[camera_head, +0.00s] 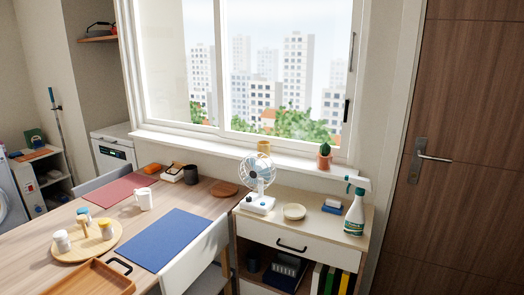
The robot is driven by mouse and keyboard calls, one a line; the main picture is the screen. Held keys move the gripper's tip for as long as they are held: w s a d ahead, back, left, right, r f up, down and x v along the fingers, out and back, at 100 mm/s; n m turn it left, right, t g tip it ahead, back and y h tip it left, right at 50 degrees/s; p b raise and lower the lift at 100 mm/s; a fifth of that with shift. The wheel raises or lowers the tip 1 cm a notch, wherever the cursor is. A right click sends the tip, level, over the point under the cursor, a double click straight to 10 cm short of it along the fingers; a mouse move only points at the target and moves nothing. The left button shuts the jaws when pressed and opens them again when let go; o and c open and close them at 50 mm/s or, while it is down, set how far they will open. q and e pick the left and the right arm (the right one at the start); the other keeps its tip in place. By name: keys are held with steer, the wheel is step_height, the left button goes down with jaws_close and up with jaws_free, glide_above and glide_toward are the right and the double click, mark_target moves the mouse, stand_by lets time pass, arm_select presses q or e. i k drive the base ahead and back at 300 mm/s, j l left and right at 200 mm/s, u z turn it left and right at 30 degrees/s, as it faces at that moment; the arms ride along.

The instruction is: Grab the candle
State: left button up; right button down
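I cannot clearly identify a candle. A small mustard-yellow cylinder (264,146) stands on the window sill behind the fan and may be the candle; it is too small to tell. A dark cylinder (191,174), perhaps a cup, stands at the back of the dining table. Neither of my grippers is in view.
A potted cactus (325,157) is on the sill. A chair (197,262) stands by the dining table (183,193). A brown door (463,160) is at right.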

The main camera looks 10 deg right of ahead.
mark_target(264, 146)
steer(key=i+l, duration=0.15)
steer(key=i, duration=0.4)
steer(key=i+l, duration=0.1)
steer(key=i, duration=0.45)
